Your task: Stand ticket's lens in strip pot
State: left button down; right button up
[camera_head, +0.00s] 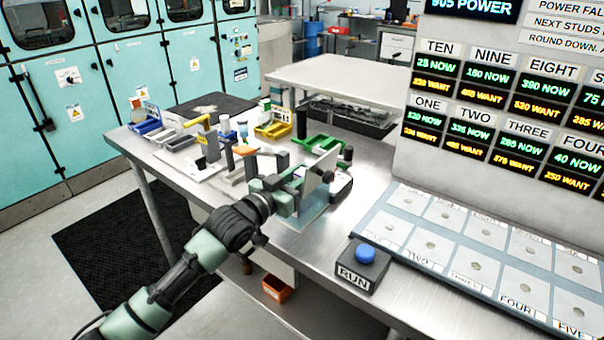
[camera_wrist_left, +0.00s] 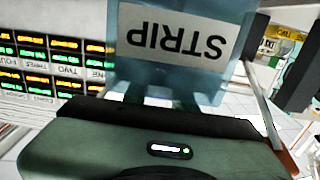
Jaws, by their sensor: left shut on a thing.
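The strip pot (camera_head: 306,218) is a clear bluish container on the bench. Its upside-down STRIP label (camera_wrist_left: 178,38) fills the top of the left wrist view. My left gripper (camera_head: 300,183) is at the pot's upper part in the head view. In the wrist view its fingers (camera_wrist_left: 160,97) show dimly by the pot's clear wall. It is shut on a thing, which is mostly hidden. My right gripper is not in view.
A blue RUN button (camera_head: 365,252) on a dark box stands to the right. A labelled panel (camera_head: 480,255) and a display board (camera_head: 500,120) lie beyond it. Green (camera_head: 318,143) and yellow (camera_head: 272,130) trays and several small parts crowd the bench behind my gripper.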

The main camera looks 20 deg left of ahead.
pick_arm(q)
jog(key=shift+f, duration=0.1)
jog(key=c, duration=1.4)
grip_release()
jog(key=shift+s, duration=0.1)
jog(key=b+v, duration=0.1)
jog(key=v, duration=1)
jog(key=shift+s+a, duration=0.15)
jog(key=shift+s, duration=0.25)
